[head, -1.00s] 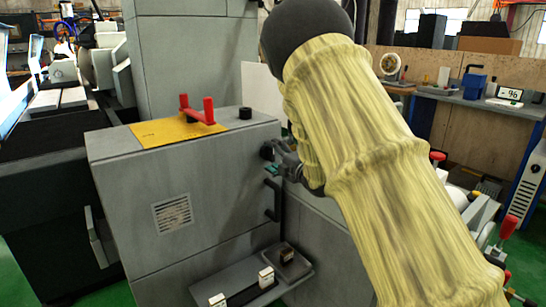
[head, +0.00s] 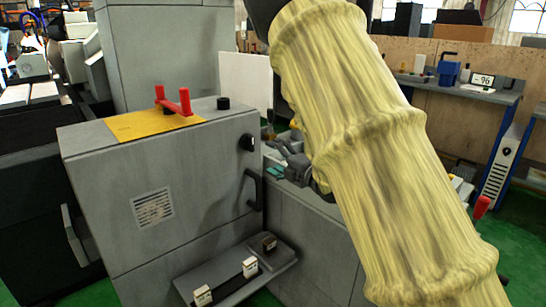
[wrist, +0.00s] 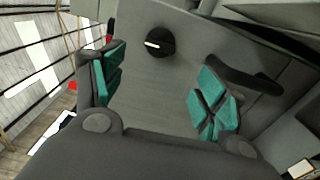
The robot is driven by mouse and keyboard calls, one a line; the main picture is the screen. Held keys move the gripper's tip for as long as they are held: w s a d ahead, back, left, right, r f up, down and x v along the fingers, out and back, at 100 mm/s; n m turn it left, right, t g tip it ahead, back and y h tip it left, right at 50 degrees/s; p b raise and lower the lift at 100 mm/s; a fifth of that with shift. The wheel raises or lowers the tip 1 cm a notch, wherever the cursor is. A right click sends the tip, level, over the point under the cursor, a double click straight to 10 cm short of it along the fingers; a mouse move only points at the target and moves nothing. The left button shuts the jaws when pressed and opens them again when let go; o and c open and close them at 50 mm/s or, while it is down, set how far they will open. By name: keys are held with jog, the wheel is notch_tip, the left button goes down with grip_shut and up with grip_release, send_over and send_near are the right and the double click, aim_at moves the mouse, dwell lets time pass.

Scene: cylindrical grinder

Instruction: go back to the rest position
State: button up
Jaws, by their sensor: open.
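My gripper (head: 277,160) shows partly in the head view, just right of the grey cabinet's front edge, with my sleeved arm covering much of the area behind it. In the wrist view my gripper (wrist: 157,88) is open, its teal-padded fingers wide apart with nothing held between them. A black rotary knob (wrist: 160,42) with a white mark sits on the grey panel beyond the fingers. The same knob (head: 247,142) shows on the cabinet (head: 160,190) in the head view, to the left of my gripper and apart from it.
A black door handle (head: 253,190) stands out below the knob; it also shows in the wrist view (wrist: 245,77). A red handle (head: 173,101) stands on the yellow plate on top. A low shelf (head: 236,284) holds small blocks. Green floor lies at the lower right.

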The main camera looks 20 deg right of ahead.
dwell(0.3)
jog(key=s+f+m+g+h, duration=0.2)
jog(key=s+f+m, duration=0.2)
jog(key=f, duration=0.8)
jog(key=s+f+m+g+h, duration=0.2)
jog(key=s+f+m, duration=0.25)
jog(key=f, duration=0.75)
jog(key=s+a+f+m+g+h, duration=0.1)
jog(key=s+a+f+m+g, duration=0.2)
jog(key=s+f, duration=0.7)
jog(key=s+a+f+m+g+h, duration=0.1)
jog(key=s+f+m+g, duration=0.35)
jog(key=s+f, duration=0.6)
jog(key=s+a+f+m+g, duration=0.2)
jog(key=s+f+m+g, duration=0.15)
jog(key=s, duration=0.75)
jog(key=s+a+f+m+g, duration=0.2)
jog(key=s+f+m, duration=0.15)
jog(key=s, duration=0.85)
notch_tip(320, 180, up, 18)
jog(key=p, duration=1.8)
jog(key=shift+p, duration=0.3)
